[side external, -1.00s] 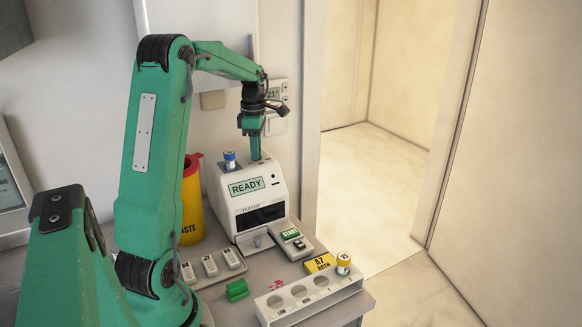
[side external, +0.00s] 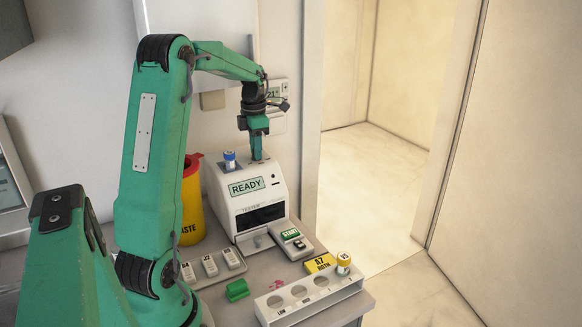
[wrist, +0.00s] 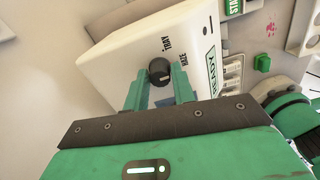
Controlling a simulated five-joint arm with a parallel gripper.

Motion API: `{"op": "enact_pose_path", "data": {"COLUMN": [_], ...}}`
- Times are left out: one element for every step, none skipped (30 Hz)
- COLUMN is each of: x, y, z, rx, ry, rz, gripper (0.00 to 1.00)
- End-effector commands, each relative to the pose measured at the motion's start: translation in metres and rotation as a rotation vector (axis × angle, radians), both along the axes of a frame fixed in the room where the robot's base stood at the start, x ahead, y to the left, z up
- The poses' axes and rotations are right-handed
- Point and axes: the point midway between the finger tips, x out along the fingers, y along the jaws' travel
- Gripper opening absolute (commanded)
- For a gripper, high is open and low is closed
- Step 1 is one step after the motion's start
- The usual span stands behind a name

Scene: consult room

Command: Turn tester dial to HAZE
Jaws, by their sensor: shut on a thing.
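The white tester (side external: 245,207) stands on the counter with its screen reading READY. Its black dial (wrist: 160,71) shows in the wrist view, with the printed words TRAY and HAZE beside it. I cannot make out which word the dial points to. My gripper (wrist: 159,84) points down at the tester's top and is shut on the dial, one finger on each side. In the side view my gripper (side external: 256,156) hides the dial.
A blue-capped vial (side external: 229,160) stands in the tester's top, left of my gripper. A yellow waste bin (side external: 191,205) is behind on the left. A green START button (side external: 290,233) and a white rack (side external: 308,297) with a yellow-capped vial (side external: 343,262) are in front.

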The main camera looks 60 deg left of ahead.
Motion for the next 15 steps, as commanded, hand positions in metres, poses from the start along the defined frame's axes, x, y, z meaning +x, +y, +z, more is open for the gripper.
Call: {"op": "enact_pose_path", "data": {"x": [0.0002, 0.0002, 0.0002, 0.0002, 0.0002, 0.0002, 0.0002, 0.0002, 0.0002, 0.0002, 0.0002, 0.0002, 0.0001, 0.0001, 0.0001], "y": [0.0, 0.0, 0.0, 0.0, 0.0, 0.0, 0.0, 0.0, 0.0, 0.0, 0.0, 0.0, 0.0, 0.0, 0.0], "z": [0.0014, 0.0015, 0.0015, 0.0015, 0.0015, 0.0015, 0.0014, 0.0013, 0.0012, 0.0011, 0.0009, 0.0008, 0.0007, 0.0007, 0.0006], "rx": [0.002, 0.002, 0.002, 0.002, 0.002, 0.002, 0.002, 0.002, 0.001, 0.001, 0.001, 0.001, 0.001, 0.001, 0.001], "ry": [-0.001, -0.001, -0.001, -0.001, -0.001, -0.001, -0.001, -0.001, -0.001, -0.001, -0.001, -0.001, -0.001, -0.001, -0.001], "rz": [-0.001, -0.001, -0.001, -0.001, -0.001, -0.001, -0.001, -0.002, -0.002, -0.002, -0.002, -0.002, -0.002, -0.002, -0.002], "gripper": [0.03, 0.03, 0.03, 0.03, 0.27, 0.35, 0.41, 0.47, 0.47, 0.47, 0.47, 0.47, 0.47, 0.47, 0.47]}}
